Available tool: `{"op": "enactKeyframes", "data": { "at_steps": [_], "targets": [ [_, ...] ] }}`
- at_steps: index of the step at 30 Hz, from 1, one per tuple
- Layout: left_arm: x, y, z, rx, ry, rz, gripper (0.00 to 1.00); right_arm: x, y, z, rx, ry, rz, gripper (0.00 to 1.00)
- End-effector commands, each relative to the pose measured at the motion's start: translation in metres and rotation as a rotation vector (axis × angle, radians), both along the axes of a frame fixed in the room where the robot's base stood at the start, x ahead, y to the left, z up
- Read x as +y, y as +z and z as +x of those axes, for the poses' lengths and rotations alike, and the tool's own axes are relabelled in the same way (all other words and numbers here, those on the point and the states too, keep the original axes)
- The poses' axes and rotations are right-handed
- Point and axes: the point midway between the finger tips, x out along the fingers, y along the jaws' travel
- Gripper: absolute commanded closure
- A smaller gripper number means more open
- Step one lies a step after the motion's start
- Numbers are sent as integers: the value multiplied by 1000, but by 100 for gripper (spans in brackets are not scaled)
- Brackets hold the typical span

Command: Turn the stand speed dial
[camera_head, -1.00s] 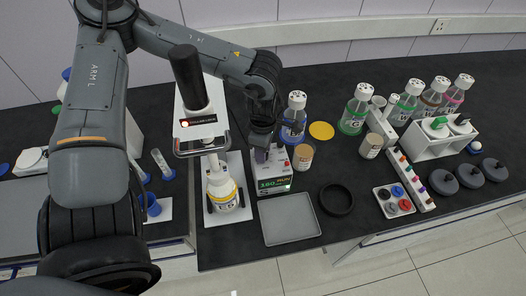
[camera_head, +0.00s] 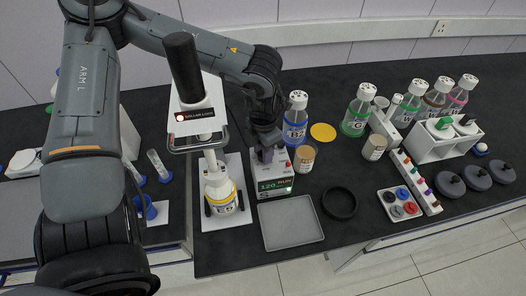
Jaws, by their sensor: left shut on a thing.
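The stand's white control box (camera_head: 282,165) stands on the black bench just right of the stirrer stand (camera_head: 210,140). Its dark display (camera_head: 274,187) shows what looks like 120 RUN in green and red. My left gripper (camera_head: 267,152) reaches down from above onto the top of the box. It is shut on the speed dial there, which the fingers mostly hide. My right gripper is not in view.
A bottle with a yellow band (camera_head: 222,197) stands under the stand head. A brown-capped jar (camera_head: 304,158) and a blue bottle (camera_head: 295,120) stand close right of the box. An empty grey tray (camera_head: 292,232) and a black ring (camera_head: 339,203) lie in front.

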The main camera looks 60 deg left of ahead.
Motion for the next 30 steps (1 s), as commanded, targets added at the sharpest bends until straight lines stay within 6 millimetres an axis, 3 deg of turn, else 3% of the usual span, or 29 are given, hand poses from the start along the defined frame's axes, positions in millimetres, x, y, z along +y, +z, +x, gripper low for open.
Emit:
{"op": "enactKeyframes", "data": {
  "at_steps": [15, 30],
  "targets": [
    [0, -1, 0, -2, 437, 1, 95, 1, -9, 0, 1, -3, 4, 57],
    [1, 0, 0, -1, 599, 1, 95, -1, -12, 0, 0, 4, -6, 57]
  ]
}}
